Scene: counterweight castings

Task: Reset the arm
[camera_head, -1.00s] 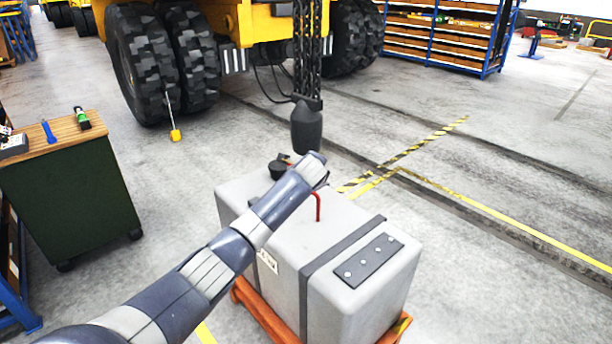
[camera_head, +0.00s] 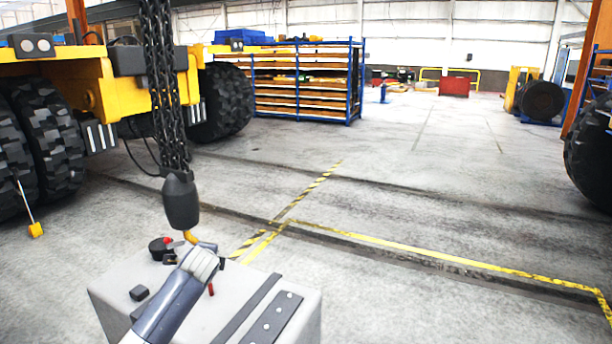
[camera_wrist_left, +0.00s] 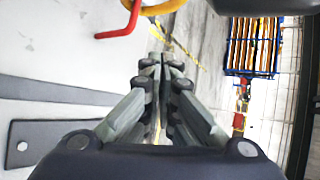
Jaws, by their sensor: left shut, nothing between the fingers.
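My left arm comes in from the bottom of the head view and reaches over the grey counterweight casting (camera_head: 250,297). A red bent rod (camera_wrist_left: 124,24) and part of a yellow hook (camera_wrist_left: 152,6) show near the fingers. In the head view the yellow hook (camera_head: 191,237) hangs under a dark hoist block (camera_head: 180,201), just beyond my wrist. I cannot tell whether it touches anything. My right gripper is not in view.
Black chains (camera_head: 160,85) hang above the casting. A yellow truck (camera_head: 125,85) with large tyres stands at the left. A blue shelf rack (camera_head: 303,83) is at the back. The floor to the right, with yellow tape (camera_head: 420,251), is clear.

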